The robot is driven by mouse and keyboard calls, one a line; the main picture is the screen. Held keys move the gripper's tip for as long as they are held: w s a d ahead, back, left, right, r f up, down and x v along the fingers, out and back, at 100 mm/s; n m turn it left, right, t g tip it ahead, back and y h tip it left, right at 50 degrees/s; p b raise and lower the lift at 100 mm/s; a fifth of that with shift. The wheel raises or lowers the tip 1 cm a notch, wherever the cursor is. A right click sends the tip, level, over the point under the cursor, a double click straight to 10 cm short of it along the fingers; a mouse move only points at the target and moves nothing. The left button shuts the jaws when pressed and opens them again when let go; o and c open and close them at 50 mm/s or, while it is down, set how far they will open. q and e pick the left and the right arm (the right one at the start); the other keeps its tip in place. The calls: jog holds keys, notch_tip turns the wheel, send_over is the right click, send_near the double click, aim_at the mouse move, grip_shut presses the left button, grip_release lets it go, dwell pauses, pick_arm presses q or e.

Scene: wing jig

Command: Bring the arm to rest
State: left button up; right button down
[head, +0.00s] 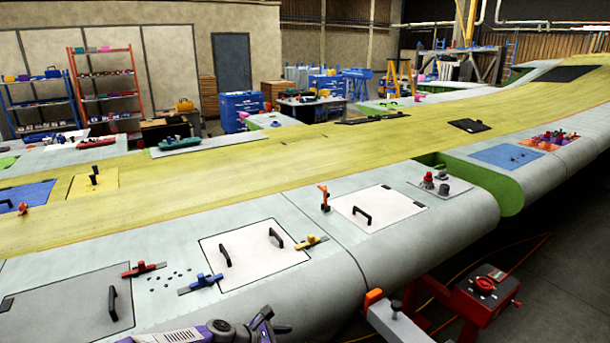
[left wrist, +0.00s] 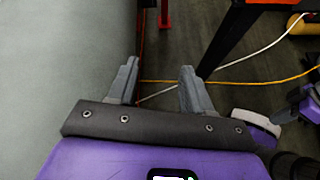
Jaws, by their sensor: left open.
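My left gripper (left wrist: 158,68) is open in the left wrist view, with its two grey fingers apart and nothing between them. It is over the dark floor (left wrist: 160,40), beside the pale grey wing skin (left wrist: 55,60) on the left. In the head view a purple and grey part of my arm (head: 205,334) shows at the bottom edge, close to the wing's near edge; no gripper fingers are visible there. My right gripper is not visible.
The wing holds a white panel with black handles (head: 240,270), a blue clamp (head: 201,283), a red clamp (head: 143,269) and a yellow clamp (head: 311,242). A red stand (head: 478,295) is beside the near edge. Yellow (left wrist: 240,83) and white cables cross the floor.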

pick_arm(q)
jog(key=s+a+f+m+g+y+b, duration=0.1)
jog(key=s+a+f+m+g+y, duration=0.2)
jog(key=s+f+m, duration=1.05)
jog(key=s+a+f+m+g+y, duration=0.1)
jog(key=s+f+m, duration=0.1)
jog(key=s+f, duration=0.4)
jog(key=s+f+m+g+y+b, duration=0.1)
jog(key=s+f+m, duration=0.2)
jog(key=s, duration=0.9)
notch_tip(320, 180, down, 4)
jog(key=shift+a+r, duration=0.2)
jog(key=shift+a, duration=0.2)
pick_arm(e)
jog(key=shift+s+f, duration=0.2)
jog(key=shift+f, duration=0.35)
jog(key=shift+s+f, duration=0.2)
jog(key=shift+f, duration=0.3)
pick_arm(q)
jog(key=shift+c, duration=0.5)
